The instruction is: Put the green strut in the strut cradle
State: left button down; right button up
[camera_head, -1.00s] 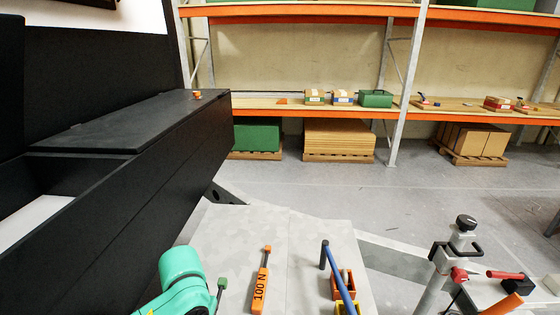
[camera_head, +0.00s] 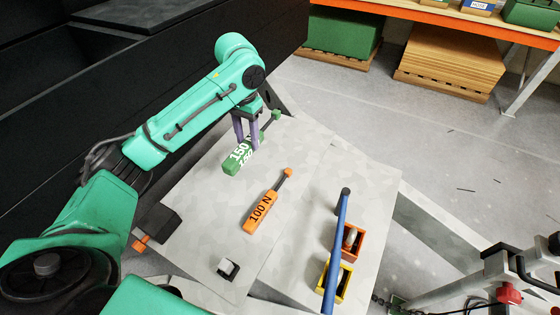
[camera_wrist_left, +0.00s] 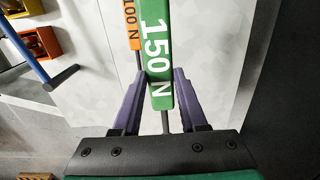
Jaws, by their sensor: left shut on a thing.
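The green strut (camera_head: 239,158), marked 150 N, lies at a slant over the pale panel, with a thin dark rod and a green end piece. My left gripper (camera_head: 247,145) is shut on it, purple fingers on either side. In the left wrist view the green strut (camera_wrist_left: 157,45) runs between the fingertips (camera_wrist_left: 161,75). I cannot tell whether it touches the panel. An orange strut (camera_head: 262,213), marked 100 N, lies apart to its right. I cannot surely identify the strut cradle. My right gripper is not in view.
A blue bar (camera_head: 338,250) stands by an orange bin (camera_head: 357,250) and a yellow bin (camera_head: 344,284) on the panel's right. A small black-and-white piece (camera_head: 228,268) lies near the front. A black block (camera_head: 157,222) is at the left. Dark cabinets border the far left.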

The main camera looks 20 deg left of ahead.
aim_at(244, 143)
pick_arm(q)
jog(key=f, duration=0.1)
jog(key=f+b, duration=0.1)
jog(key=s+f, duration=0.1)
jog(key=shift+a, duration=0.35)
jog(key=f, duration=1.6)
jog(key=shift+s+a, duration=0.1)
jog(key=shift+a, duration=0.15)
jog(key=shift+f, duration=0.2)
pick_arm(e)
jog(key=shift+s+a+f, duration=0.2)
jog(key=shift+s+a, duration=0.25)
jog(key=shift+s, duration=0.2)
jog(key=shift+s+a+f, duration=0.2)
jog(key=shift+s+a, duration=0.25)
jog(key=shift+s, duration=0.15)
pick_arm(q)
jog(key=c, duration=0.5)
grip_release()
jog(key=shift+f, duration=0.1)
jog(key=shift+o, duration=0.3)
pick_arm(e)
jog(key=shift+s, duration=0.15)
